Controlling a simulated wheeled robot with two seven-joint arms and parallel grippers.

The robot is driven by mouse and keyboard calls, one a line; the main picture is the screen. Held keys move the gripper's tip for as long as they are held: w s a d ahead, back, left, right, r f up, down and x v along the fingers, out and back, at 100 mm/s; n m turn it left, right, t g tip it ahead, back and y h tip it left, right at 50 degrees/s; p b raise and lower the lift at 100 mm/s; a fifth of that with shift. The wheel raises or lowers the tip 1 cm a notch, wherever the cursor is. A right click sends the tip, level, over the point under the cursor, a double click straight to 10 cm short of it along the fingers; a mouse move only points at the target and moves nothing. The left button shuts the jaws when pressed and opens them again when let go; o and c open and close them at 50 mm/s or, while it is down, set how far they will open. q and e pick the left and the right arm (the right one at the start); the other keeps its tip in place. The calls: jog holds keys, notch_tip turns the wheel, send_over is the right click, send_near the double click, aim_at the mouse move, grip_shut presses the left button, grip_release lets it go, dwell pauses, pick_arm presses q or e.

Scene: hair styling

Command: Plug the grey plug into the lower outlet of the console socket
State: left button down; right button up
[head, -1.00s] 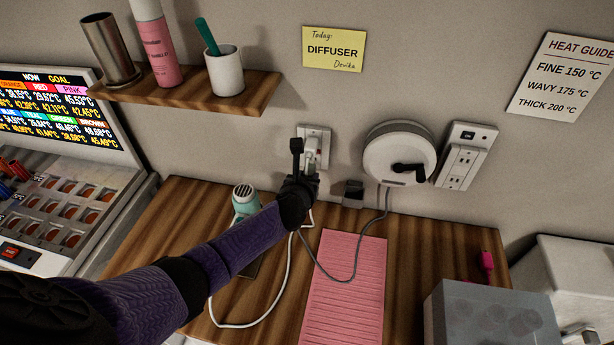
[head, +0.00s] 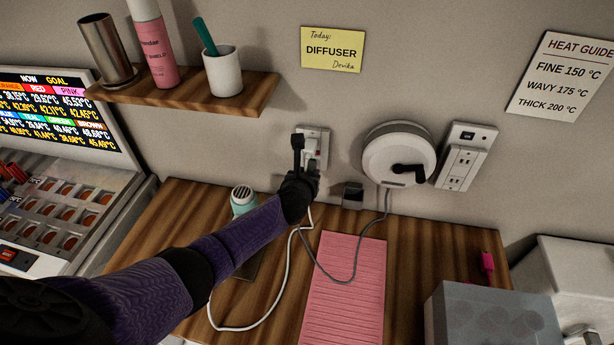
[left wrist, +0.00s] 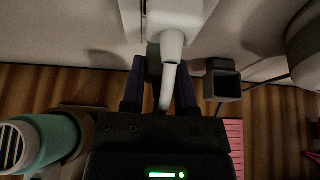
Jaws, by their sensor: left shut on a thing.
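My left gripper (head: 305,166) is at the wall outlet plate (head: 325,134) left of the cord reel. In the left wrist view its dark fingers (left wrist: 160,88) are closed around a pale, white-to-grey plug (left wrist: 171,43) with a pale cord running back between them. The plug is up against the plate; how deep it sits is hidden. I cannot tell for sure whether this is the grey plug. A socket box (head: 461,160) with a switch on top and an upper and a lower outlet is on the wall right of the reel; both outlets look empty. My right gripper is out of view.
The round reel (head: 398,154) has a grey cord hanging to the wooden counter (head: 410,250). A dark holder (head: 352,196) is below it; it also shows in the left wrist view (left wrist: 222,82). A teal dryer (head: 243,200), pink mat (head: 345,290) and grey box (head: 490,310) are on the counter.

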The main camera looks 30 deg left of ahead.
pick_arm(q)
jog(key=shift+w+a, duration=0.15)
jog(key=shift+w, duration=0.3)
jog(key=shift+c, duration=1.5)
grip_release()
jog(key=p+v, duration=0.5)
jog(key=v, duration=0.5)
jog(key=shift+f, duration=0.1)
